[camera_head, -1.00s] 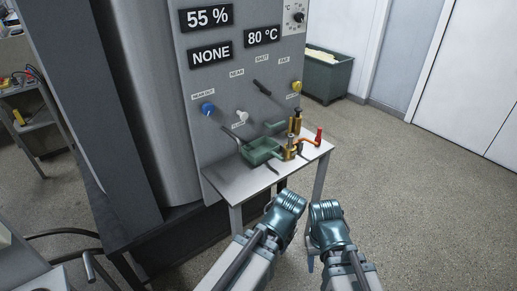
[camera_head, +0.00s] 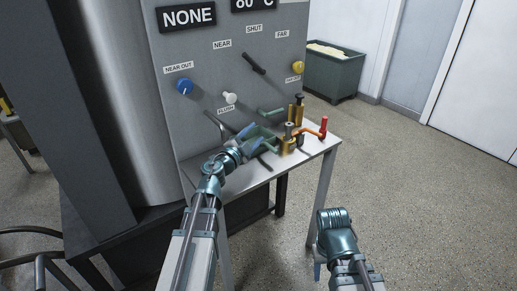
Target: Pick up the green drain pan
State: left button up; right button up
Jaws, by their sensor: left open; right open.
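The green drain pan (camera_head: 266,136) sits on the small pale metal table (camera_head: 240,178) in front of the grey panel. My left gripper (camera_head: 248,138) is open at the pan's near left side, with its fingers reaching over or beside the pan and hiding part of it. I cannot tell whether the fingers touch it. My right gripper (camera_head: 335,224) is open, low at the right, in front of the table and away from the pan. Its fingertips are hard to make out.
Brass fittings (camera_head: 289,138) and an orange pipe with a red handle (camera_head: 322,127) stand close to the pan's right. The panel carries a blue knob (camera_head: 185,87), a white knob (camera_head: 231,98) and a black lever (camera_head: 254,63).

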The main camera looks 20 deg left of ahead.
pick_arm(q)
jog(key=b, duration=0.8)
send_near(265, 144)
jog(key=w, duration=0.1)
jog(key=w+f, duration=0.1)
jog(key=w, duration=0.1)
jog(key=shift+w+m+h, duration=0.3)
jog(key=shift+w+d+r, duration=0.1)
jog(key=shift+w+r, duration=0.05)
jog(key=shift+w, duration=0.05)
jog(key=x, duration=0.7)
jog(key=shift+w, duration=0.1)
grip_shut()
dwell(0.5)
